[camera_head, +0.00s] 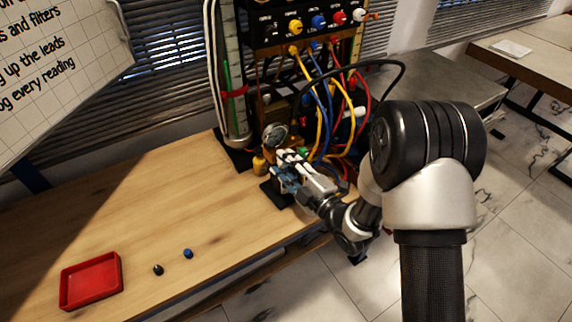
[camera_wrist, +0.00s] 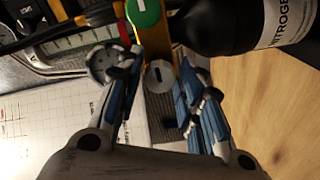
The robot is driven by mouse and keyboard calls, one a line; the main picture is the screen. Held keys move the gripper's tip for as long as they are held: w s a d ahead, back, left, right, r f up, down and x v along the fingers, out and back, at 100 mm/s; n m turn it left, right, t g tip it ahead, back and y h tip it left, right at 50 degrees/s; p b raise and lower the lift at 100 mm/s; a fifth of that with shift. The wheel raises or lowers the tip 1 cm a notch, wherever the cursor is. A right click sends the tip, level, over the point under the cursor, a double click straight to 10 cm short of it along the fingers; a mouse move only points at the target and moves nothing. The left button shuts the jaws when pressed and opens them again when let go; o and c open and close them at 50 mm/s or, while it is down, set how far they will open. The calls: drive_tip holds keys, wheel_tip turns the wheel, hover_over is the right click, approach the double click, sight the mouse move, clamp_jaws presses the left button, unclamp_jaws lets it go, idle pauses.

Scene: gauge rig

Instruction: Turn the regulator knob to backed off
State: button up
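In the wrist view a small grey round knob (camera_wrist: 158,76) with a dark line across its face lies between my fingers. It looks like the regulator knob, though no label on it is readable. My gripper (camera_wrist: 160,66) is open, with one blue-padded finger on either side of the knob and gaps showing beside it. In the head view my gripper (camera_head: 284,172) is at the front of the rig, just below a round gauge (camera_head: 275,135), and hides the knob there.
A green round knob (camera_wrist: 143,11) and a dark bottle with a nitrogen label (camera_wrist: 245,22) are close to my fingers. Coloured hoses (camera_head: 325,100) hang behind my gripper. A red tray (camera_head: 91,281), a black cap (camera_head: 157,270) and a blue cap (camera_head: 188,253) rest on the wooden bench.

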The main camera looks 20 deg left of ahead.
drive_tip(key=v, duration=1.2)
drive_tip(key=w+d+r+m+h, duration=0.4)
drive_tip(key=w+d+h, duration=0.2)
drive_tip(key=d+h, duration=0.15)
drive_tip(key=s+d+r+m+h, duration=0.1)
drive_tip(key=d+r+m+h, duration=0.15)
drive_tip(key=d+m, duration=0.2)
drive_tip(key=s+d+r+m+h, duration=0.1)
drive_tip(key=d+r+m+h, duration=0.15)
drive_tip(key=d, duration=0.25)
drive_tip(key=s+d+r+m+g+h, duration=0.2)
drive_tip(key=s+d+r+m+h, duration=0.15)
drive_tip(key=s+d+m, duration=0.5)
drive_tip(key=s+a+m+g, duration=0.1)
drive_tip(key=s+m+g, duration=0.1)
drive_tip(key=s, duration=0.6)
drive_tip(key=s+a+r+m+g+y, duration=0.1)
drive_tip(key=s+a+m, duration=0.1)
drive_tip(key=s, duration=0.6)
drive_tip(key=shift+a+g, duration=0.2)
drive_tip(key=shift+g, duration=0.2)
